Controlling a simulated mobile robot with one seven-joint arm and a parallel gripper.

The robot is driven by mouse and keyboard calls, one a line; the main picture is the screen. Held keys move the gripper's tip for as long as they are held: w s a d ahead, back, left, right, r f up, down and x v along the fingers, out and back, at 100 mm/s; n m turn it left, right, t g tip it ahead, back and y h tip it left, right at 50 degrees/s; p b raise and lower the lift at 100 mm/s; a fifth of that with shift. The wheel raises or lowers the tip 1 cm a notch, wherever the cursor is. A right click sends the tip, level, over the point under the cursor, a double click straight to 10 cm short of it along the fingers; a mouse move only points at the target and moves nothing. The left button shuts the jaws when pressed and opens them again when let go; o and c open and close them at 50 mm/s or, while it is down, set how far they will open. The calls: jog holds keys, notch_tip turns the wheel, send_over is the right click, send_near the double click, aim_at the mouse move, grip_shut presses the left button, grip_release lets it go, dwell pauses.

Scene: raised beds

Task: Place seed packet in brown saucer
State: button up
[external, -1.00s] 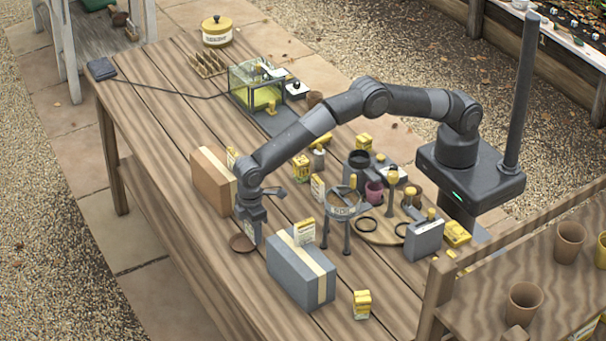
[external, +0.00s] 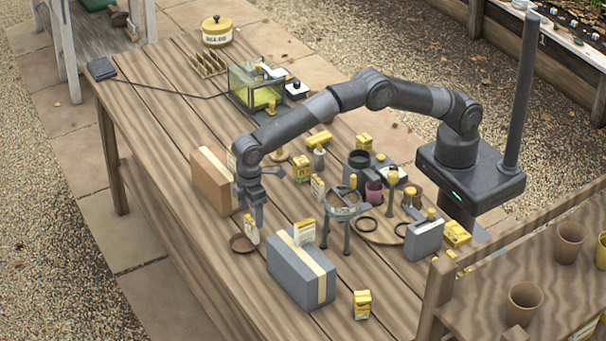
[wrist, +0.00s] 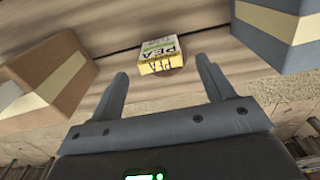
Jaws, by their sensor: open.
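In the wrist view the packet (wrist: 160,55), marked PEA, lies between and just beyond my fingertips, with a gap on each side. My gripper (external: 250,212) points down over the packet, open.
A brown box (external: 212,180) stands behind left of my gripper, and a grey box (external: 300,272) with a cream band stands close to the right. Another packet (external: 304,233) is by the grey box. A sieve on a tripod (external: 341,209) and several packets crowd the right.

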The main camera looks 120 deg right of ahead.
aim_at(252, 219)
notch_tip(252, 219, up, 6)
jog(key=shift+s, duration=0.1)
jog(key=s+r+t, duration=0.3)
jog(key=s+r, duration=1.7)
jog(key=s, duration=0.3)
jog(key=s+f+t, duration=0.1)
jog(key=s+f, duration=0.2)
jog(key=s, duration=1.2)
jog(key=s+f+t, duration=0.1)
jog(key=s+f, duration=0.2)
jog(key=s, duration=1.1)
jog(key=shift+s+f+t, duration=0.3)
jog(key=shift+s+f, duration=0.1)
